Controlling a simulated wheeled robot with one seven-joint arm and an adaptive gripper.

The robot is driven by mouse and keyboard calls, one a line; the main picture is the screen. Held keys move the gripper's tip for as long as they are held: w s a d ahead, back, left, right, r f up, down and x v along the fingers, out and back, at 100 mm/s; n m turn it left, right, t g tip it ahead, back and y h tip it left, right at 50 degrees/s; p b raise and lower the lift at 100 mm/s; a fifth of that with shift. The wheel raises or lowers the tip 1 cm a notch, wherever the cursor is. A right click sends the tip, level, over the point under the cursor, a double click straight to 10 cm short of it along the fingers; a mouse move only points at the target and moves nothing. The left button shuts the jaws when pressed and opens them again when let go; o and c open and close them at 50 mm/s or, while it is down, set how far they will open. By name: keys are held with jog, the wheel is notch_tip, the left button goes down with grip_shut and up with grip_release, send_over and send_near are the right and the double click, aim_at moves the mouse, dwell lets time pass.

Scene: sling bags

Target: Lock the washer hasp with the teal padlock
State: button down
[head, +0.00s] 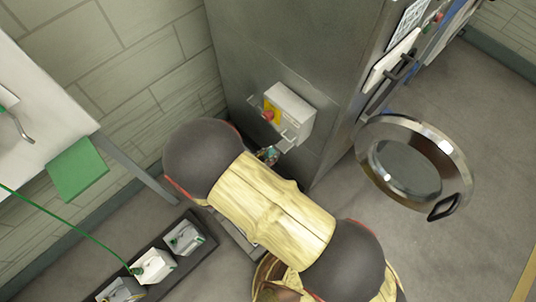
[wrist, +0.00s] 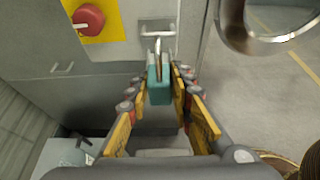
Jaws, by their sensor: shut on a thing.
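The teal padlock (wrist: 159,88) hangs upright between the fingers of my gripper (wrist: 160,80) in the wrist view, with its metal shackle pointing up. My gripper is shut on the padlock body from both sides. The shackle top overlaps the metal hasp (wrist: 156,27) on the grey washer front (wrist: 110,68); I cannot tell whether it passes through the hasp. In the head view the padlock (head: 271,154) is a small teal patch beyond my arm, just below the light box on the washer (head: 290,75). My arm hides most of the gripper there.
A red knob on a yellow plate (wrist: 89,18) is left of the hasp. A round glass door (head: 413,165) stands open at the right. A dark rack with white containers (head: 153,265) lies at lower left, near a white table (head: 40,110). Floor at far right is clear.

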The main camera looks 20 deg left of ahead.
jog(key=shift+w, duration=0.15)
jog(key=shift+w+d, duration=0.2)
jog(key=shift+w, duration=0.1)
jog(key=shift+w+d, duration=0.25)
jog(key=shift+w, duration=0.2)
jog(key=shift+w+d, duration=0.2)
jog(key=shift+w, duration=0.25)
jog(key=shift+w+d, duration=0.15)
jog(key=shift+w, duration=0.15)
jog(key=shift+w+d, duration=0.15)
jog(key=shift+w, duration=0.15)
jog(key=shift+w+d, duration=0.1)
jog(key=shift+w, duration=0.1)
